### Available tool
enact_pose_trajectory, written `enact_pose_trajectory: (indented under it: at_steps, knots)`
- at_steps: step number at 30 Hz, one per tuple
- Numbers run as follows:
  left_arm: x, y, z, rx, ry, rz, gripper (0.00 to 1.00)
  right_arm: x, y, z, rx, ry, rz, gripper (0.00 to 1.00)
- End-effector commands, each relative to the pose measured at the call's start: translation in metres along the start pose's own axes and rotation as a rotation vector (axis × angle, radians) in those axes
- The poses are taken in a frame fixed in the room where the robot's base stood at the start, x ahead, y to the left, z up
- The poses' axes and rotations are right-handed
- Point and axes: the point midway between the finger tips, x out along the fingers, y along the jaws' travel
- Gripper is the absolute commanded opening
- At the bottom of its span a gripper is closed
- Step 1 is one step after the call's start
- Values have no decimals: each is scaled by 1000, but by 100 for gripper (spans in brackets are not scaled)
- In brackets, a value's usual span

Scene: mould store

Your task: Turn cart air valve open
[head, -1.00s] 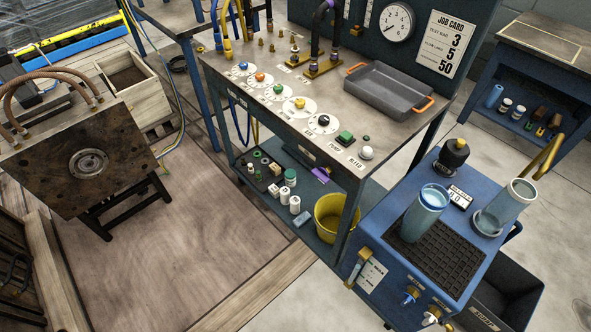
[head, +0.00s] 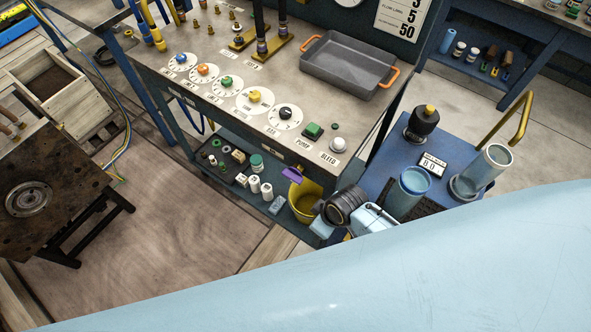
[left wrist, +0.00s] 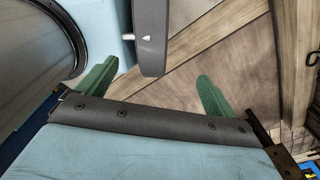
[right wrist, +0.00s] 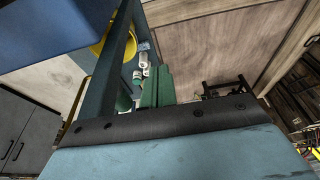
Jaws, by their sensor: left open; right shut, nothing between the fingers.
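The blue cart (head: 386,162) is at the right of the head view, beside the bench. Its front face, where the brass-coloured air valve showed earlier, is hidden behind my pale blue arm. I cannot see the valve or its handle position now. In the right wrist view my right gripper (right wrist: 157,75) has its green fingers together with nothing between them, pointing toward the bench's lower shelf. In the left wrist view my left gripper (left wrist: 153,82) has its fingers wide apart and empty, above the wooden floor. Neither gripper's fingers show in the head view.
The bench (head: 170,80) with coloured knobs and a grey tray (head: 345,70) stands left of the cart. A yellow bucket (head: 304,205) is low beneath it.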

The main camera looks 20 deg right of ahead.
Motion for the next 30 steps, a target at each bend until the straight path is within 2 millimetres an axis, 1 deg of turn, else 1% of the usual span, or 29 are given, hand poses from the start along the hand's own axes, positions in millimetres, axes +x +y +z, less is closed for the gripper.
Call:
enact_pose_trajectory:
  at_steps: [1, 3, 5, 6, 8, 11, 15, 19, 21, 24, 27, 30]
  knots:
    - [-2, -1, -4, 0, 6, -1, 92, -18, -1, -18, -42, 18, -8, 0]
    - [-2, -2, -13, 0, 20, -3, 92, -40, -4, -37, -98, 31, -22, 0]
    - [-3, -4, -24, 0, 38, -5, 92, -60, -8, -51, -145, 43, -34, 0]
    - [-5, -5, -32, 0, 50, -6, 92, -78, -9, -72, -231, 58, -43, 0]
    - [-6, -6, -41, 1, 65, -8, 92, -105, -15, -95, -367, 69, -65, 0]
    - [-6, -7, -45, 1, 72, -8, 92, -117, -14, -116, -548, 55, -88, 0]
    - [-7, -7, -42, 1, 66, -8, 92, -142, -11, -142, -831, 23, -115, 0]
    - [-8, -5, -35, 1, 55, -7, 92, -169, -2, -158, -1114, -41, -141, 0]
    - [-9, -5, -31, 1, 49, -6, 92, -184, 6, -163, -1256, -88, -157, 0]
    - [-9, -4, -28, 1, 44, -5, 92, -201, 17, -166, -1413, -151, -183, 0]
    - [-10, -4, -28, 1, 44, -6, 92, -213, 24, -166, -1511, -197, -206, 0]
    - [-10, -5, -28, 1, 44, -6, 92, -217, 28, -165, -1557, -219, -219, 0]
